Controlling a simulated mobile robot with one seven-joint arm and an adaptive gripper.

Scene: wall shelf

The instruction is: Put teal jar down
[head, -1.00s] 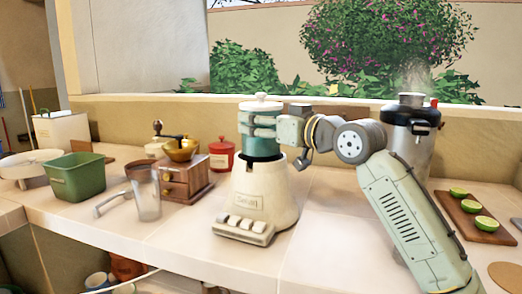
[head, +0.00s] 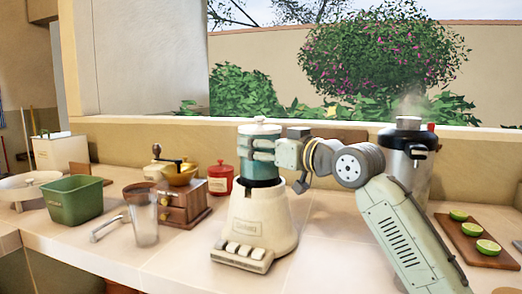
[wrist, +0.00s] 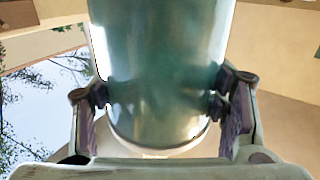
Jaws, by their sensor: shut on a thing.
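The teal jar (head: 262,170) with a white lid is upright at the top of a cream blender base (head: 259,222) with several buttons. My gripper (head: 262,150) is shut on the jar from the right side. In the wrist view the jar (wrist: 160,70) fills the middle, with a finger pressed at each side of it. The jar's lower end meets the top of the base; I cannot tell whether it is fully seated.
To the left stand a red canister (head: 220,178), a wooden grinder (head: 184,200), a clear pitcher (head: 145,220) and a green bin (head: 74,200). A steel pot (head: 408,165) and a board with limes (head: 478,240) are at right.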

